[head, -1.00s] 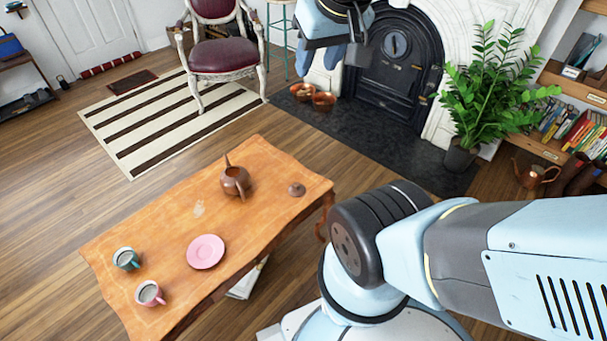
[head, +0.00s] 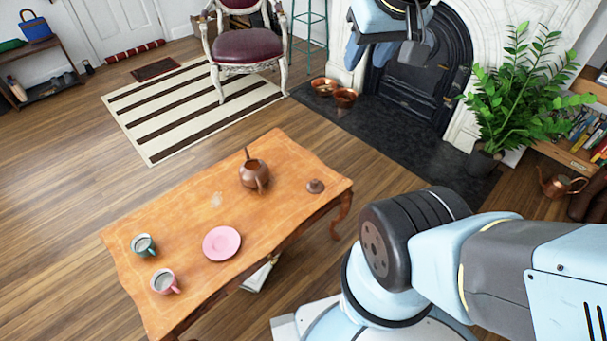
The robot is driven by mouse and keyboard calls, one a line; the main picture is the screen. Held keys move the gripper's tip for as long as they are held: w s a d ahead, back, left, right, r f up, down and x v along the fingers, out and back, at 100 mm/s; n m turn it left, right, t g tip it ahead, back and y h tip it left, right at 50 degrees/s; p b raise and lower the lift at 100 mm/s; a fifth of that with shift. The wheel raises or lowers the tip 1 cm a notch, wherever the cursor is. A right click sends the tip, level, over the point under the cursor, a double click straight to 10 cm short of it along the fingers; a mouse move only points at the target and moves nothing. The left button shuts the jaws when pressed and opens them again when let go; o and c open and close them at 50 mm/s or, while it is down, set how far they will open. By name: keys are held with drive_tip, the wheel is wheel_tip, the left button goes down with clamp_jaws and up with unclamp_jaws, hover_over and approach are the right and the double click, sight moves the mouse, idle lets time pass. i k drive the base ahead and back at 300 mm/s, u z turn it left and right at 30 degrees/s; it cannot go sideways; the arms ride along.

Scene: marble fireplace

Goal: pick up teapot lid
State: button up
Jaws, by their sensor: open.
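The teapot lid (head: 315,186) is a small brown dome with a knob. It lies on the wooden table (head: 190,245) near its right end, apart from the teapot. The brown teapot (head: 254,175) stands to its left with its top open. My gripper (head: 410,48) is at the top of the head view, partly cut off by the frame edge. It is open, high in the picture and well apart from the lid, in front of the fireplace. Nothing shows between its jaws.
A pink plate (head: 222,243), a teal mug (head: 144,245) and a pink mug (head: 165,281) stand on the table's left part. A potted plant (head: 510,100) and a copper watering can (head: 560,183) are at the right. The table around the lid is clear.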

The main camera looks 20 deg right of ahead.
sight(315, 187)
drive_tip(key=u, duration=0.4)
drive_tip(key=i, duration=0.1)
drive_tip(key=z, duration=2.45)
drive_tip(key=i, duration=0.5)
drive_tip(key=u, duration=1.85)
